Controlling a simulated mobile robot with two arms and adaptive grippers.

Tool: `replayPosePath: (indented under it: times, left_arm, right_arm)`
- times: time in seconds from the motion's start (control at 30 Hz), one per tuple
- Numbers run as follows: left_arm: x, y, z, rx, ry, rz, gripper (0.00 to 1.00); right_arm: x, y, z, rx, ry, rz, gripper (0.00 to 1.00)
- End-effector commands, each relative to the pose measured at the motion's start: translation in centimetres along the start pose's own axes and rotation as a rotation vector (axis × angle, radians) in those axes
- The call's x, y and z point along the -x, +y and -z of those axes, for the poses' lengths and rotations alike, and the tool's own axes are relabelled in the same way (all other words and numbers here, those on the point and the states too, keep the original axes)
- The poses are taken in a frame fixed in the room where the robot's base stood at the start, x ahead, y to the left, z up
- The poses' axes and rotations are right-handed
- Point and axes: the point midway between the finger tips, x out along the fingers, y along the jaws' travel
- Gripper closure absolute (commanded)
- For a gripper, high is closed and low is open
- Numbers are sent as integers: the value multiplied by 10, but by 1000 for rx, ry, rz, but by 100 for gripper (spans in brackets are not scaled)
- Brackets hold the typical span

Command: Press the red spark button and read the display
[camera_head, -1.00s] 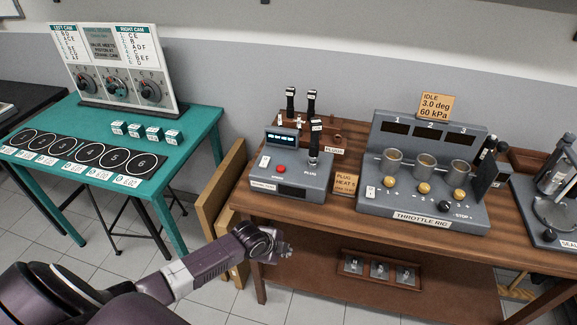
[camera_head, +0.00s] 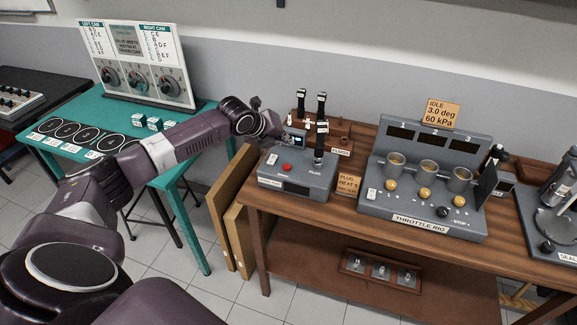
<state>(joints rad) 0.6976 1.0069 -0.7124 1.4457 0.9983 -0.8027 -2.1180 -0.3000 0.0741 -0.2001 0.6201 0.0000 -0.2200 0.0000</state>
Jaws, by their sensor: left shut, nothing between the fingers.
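The red spark button (camera_head: 287,167) sits on top of the grey spark tester (camera_head: 296,176) on the wooden bench. The tester's small lit display (camera_head: 297,142) stands at its back left, partly hidden by my left gripper; I cannot read it. A plug (camera_head: 319,150) stands upright on the tester's right side. My left gripper (camera_head: 279,132) is shut and empty. It appears just left of the display, above and behind the button and apart from it. My right gripper is not in view.
The throttle rig (camera_head: 421,218) stands to the right on the bench (camera_head: 345,207). A plug heat card (camera_head: 347,184) stands beside the tester. Plugs (camera_head: 301,100) stand upright behind it. A teal table (camera_head: 188,184) with a cam board (camera_head: 142,62) is at left.

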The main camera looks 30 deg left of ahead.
Motion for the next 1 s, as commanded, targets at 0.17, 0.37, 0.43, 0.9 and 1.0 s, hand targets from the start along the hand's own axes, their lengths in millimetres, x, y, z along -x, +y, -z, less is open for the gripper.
replayPosePath:
  times: [0.17,0.37,0.43,0.9,1.0]
  left_arm:
    - [5,0,-12,-26,-13,2,100]
    - [5,0,-12,-26,-13,2,100]
    - [5,0,-12,-26,-13,2,100]
    - [-19,18,6,-26,-12,1,100]
    - [-29,25,12,-26,-12,1,100]
  right_arm:
    - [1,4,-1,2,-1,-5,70]
    - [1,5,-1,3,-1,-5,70]
    - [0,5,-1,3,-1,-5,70]
    - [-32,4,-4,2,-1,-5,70]
    - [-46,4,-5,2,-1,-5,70]
